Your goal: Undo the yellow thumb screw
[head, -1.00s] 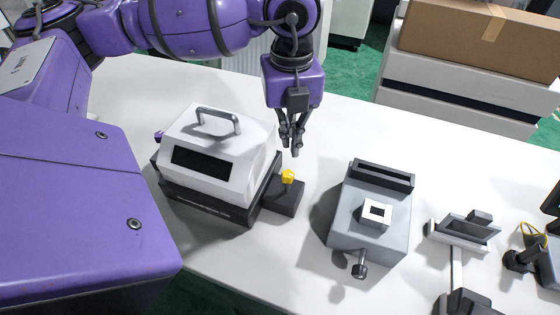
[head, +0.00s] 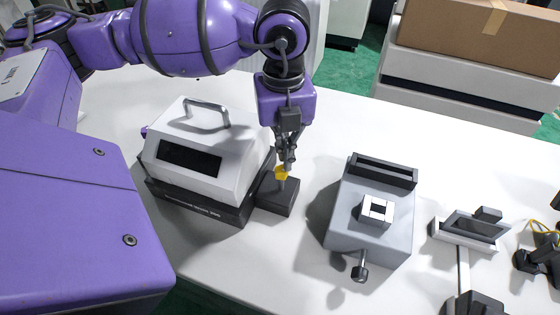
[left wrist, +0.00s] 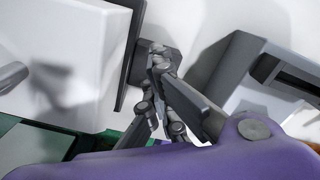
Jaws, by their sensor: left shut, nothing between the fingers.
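The yellow thumb screw (head: 281,173) sits on a small black block (head: 277,198) at the right side of the white machine with a handle (head: 205,140). My left gripper (head: 285,163) points down right at the screw, its fingers close together and partly covering the yellow head. Whether the fingertips touch it I cannot tell. In the left wrist view, the shut fingers (left wrist: 160,60) lie over the dark block (left wrist: 150,28), and the yellow head is hidden there.
A grey fixture (head: 345,226) with a white square piece (head: 376,210) and a front knob (head: 359,272) stands to the right. Beyond it is a small stand with a dark screen (head: 472,228). A cardboard box (head: 480,35) is at the back. The white table behind the gripper is clear.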

